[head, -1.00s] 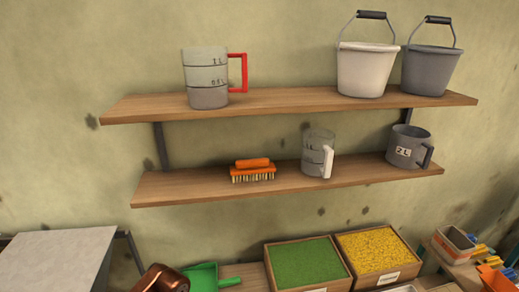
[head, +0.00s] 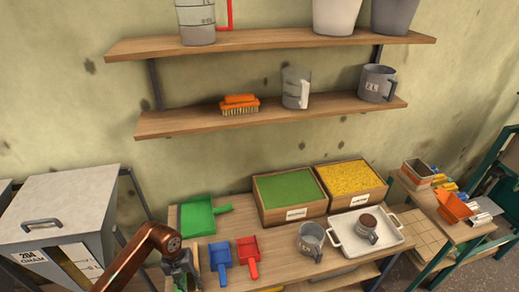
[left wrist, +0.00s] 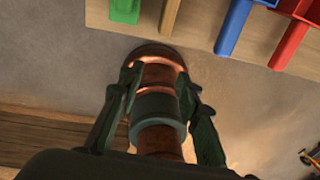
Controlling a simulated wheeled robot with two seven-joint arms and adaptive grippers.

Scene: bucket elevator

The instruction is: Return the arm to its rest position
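My left arm is copper-brown and comes in at the bottom left of the head view. Its dark gripper (head: 182,272) hangs just left of the blue scoop and in front of the bench, partly cut off by the frame's lower edge. In the left wrist view the two dark fingers of the left gripper (left wrist: 160,82) stand apart. A copper, dark-banded part that looks like my own body shows between and beyond them, and I see no object gripped. My right gripper is in neither view.
The bench (head: 195,250) holds a green dustpan (head: 198,215), blue scoop (head: 220,258), red scoop (head: 249,256), a grey jug (head: 311,240), boxes of green (head: 290,188) and yellow grains (head: 350,180), and a white tray (head: 342,246). A grey bin (head: 60,210) stands left.

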